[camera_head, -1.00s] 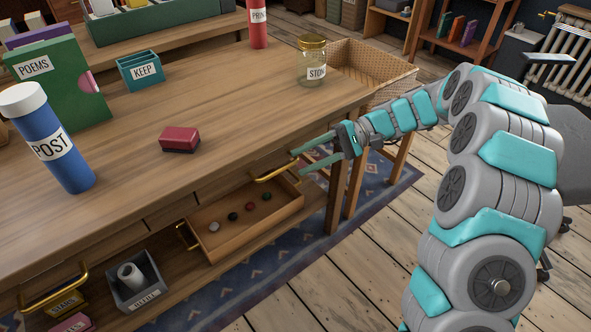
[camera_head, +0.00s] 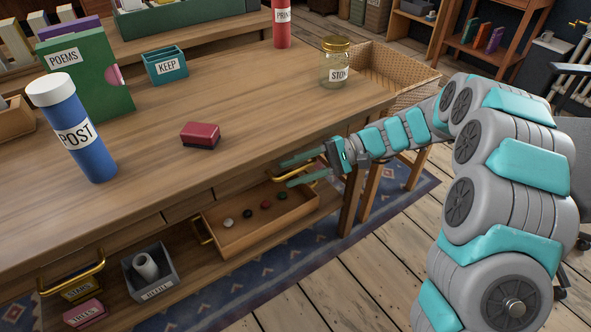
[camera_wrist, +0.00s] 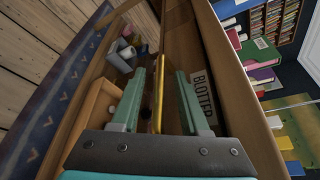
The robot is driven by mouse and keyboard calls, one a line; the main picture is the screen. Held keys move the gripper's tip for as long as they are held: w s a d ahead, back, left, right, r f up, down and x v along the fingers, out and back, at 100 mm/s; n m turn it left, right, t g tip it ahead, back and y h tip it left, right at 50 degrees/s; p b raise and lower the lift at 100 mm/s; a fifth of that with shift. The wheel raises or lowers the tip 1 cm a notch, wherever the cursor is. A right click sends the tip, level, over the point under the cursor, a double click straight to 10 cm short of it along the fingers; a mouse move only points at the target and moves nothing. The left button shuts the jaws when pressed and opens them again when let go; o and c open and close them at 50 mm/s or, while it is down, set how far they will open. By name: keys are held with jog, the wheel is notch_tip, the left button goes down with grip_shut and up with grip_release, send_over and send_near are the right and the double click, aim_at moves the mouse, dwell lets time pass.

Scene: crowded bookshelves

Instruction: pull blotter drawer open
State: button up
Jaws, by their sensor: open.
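The blotter drawer carries a white BLOTTER label (camera_wrist: 203,97) on its wooden front, which looks closed in the wrist view. Its brass bar handle (camera_wrist: 159,80) stands out from that front. The handle also shows in the head view (camera_head: 318,177), partly covered by the gripper. My gripper (camera_head: 284,174) is open at the desk's front edge. In the wrist view its two teal fingers (camera_wrist: 170,75) lie on either side of the handle, with visible gaps, so the bar is between them and not clamped.
A glass jar (camera_head: 334,70), a red block (camera_head: 200,135) and a blue POST tube (camera_head: 85,150) stand on the desk. A wicker basket (camera_head: 410,72) is behind the arm.

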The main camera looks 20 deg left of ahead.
grip_shut()
dwell(1.4)
